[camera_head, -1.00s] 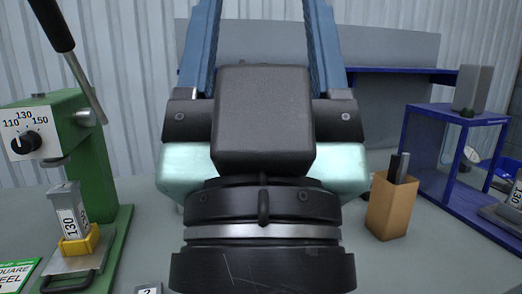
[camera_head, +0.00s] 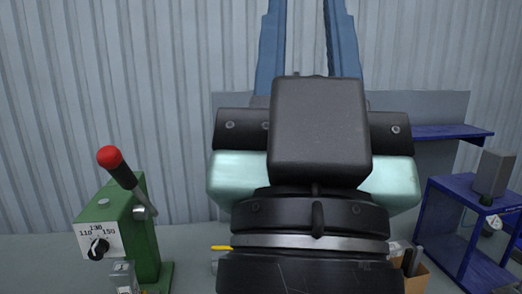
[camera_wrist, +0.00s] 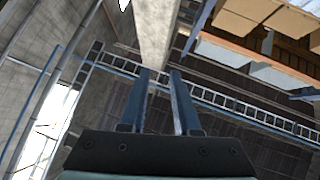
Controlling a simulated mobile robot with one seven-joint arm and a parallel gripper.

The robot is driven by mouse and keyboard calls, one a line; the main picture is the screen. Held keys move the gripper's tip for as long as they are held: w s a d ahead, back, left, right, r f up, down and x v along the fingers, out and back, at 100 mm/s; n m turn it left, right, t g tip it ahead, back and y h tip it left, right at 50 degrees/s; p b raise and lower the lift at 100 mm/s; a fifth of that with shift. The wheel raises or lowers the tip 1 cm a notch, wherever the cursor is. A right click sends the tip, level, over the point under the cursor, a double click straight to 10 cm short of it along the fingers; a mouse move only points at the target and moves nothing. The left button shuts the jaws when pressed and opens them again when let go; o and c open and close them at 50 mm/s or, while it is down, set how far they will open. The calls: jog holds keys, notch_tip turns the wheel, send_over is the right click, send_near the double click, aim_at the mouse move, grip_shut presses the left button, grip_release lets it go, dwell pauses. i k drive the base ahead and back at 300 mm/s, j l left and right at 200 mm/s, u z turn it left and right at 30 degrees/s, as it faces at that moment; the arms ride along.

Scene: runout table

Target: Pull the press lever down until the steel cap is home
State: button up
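The green press (camera_head: 112,222) stands at the lower left in the head view, with a white dial plate (camera_head: 98,240). Its lever (camera_head: 122,174) has a red ball knob and black grip, and points up and to the left. A grey steel block (camera_head: 123,276), apparently the capped piece, shows below the dial, cut by the bottom edge; how the cap sits cannot be told. My gripper (camera_head: 303,30) points up, well right of the lever and apart from it. Its blue fingers are parted with nothing between them; the wrist view shows the gap too (camera_wrist: 164,78).
A blue stand (camera_head: 468,190) with a grey block on it is at the right. A brown box (camera_head: 416,280) with dark sticks is partly hidden behind my wrist. A corrugated wall (camera_head: 120,80) is behind. The space between lever and gripper looks clear.

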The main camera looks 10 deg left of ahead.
aim_at(109, 158)
jog(key=i+j+z, duration=0.1)
jog(key=j+z, duration=0.15)
jog(key=j, duration=0.85)
jog(key=j+z, duration=0.25)
jog(key=j, duration=0.8)
jog(key=k+j+z, duration=0.1)
jog(key=j+z, duration=0.15)
jog(key=j, duration=0.8)
